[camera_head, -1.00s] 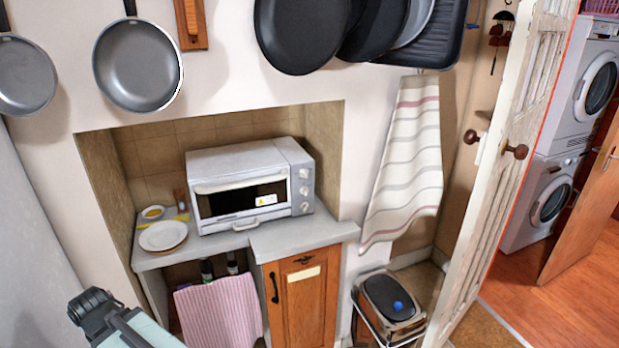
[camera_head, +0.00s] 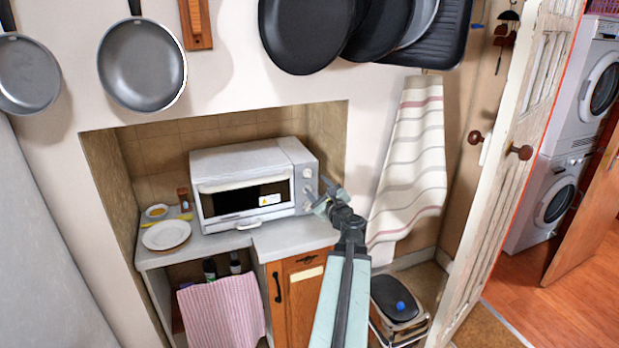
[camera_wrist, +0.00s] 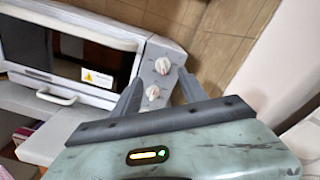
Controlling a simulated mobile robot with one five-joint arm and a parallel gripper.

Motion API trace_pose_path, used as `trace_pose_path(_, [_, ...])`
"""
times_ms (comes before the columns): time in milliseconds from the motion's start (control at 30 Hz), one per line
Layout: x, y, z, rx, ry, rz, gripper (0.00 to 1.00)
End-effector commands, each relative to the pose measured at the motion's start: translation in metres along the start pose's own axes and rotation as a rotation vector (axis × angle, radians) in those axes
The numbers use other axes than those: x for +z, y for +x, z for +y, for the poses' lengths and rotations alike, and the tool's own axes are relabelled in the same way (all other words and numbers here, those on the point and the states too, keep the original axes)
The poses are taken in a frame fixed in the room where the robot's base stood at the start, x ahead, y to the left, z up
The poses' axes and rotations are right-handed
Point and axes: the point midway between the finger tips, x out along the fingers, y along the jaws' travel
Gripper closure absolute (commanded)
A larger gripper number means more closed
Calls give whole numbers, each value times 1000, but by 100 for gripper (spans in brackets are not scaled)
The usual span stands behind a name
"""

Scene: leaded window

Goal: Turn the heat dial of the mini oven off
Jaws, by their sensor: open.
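The white mini oven (camera_head: 225,163) stands on the counter in the alcove, its glass door shut. Several round dials run down the right side of its front; a dial (camera_head: 307,173) shows above my gripper in the head view. The wrist view shows an upper dial (camera_wrist: 163,65) and a lower dial (camera_wrist: 152,92). I cannot tell which is the heat dial. My gripper (camera_head: 327,194) is at the oven's right front corner, open and empty. In the wrist view its fingers (camera_wrist: 160,77) appear on either side of the dials; contact cannot be told.
A white plate (camera_head: 166,235) lies left of the oven on the grey counter (camera_head: 290,238). A striped towel (camera_head: 410,165) hangs to the right. Pans (camera_head: 142,65) hang on the wall above. A pink cloth (camera_head: 222,310) hangs below the counter.

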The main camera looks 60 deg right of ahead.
Motion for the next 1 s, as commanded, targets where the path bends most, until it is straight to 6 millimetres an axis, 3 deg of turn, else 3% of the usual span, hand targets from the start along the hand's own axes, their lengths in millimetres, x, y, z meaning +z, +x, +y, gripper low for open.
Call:
trace_pose_path(267, [-2,7,-6,-12,15,1,50])
trace_pose_path(600, [-2,67,-6,-10,12,0,50])
trace_pose_path(700, [-2,76,-5,-9,12,0,50])
trace_pose_path(933, [-1,77,-4,-9,12,0,50])
trace_pose_path(1000, [-1,77,-4,-9,11,0,67])
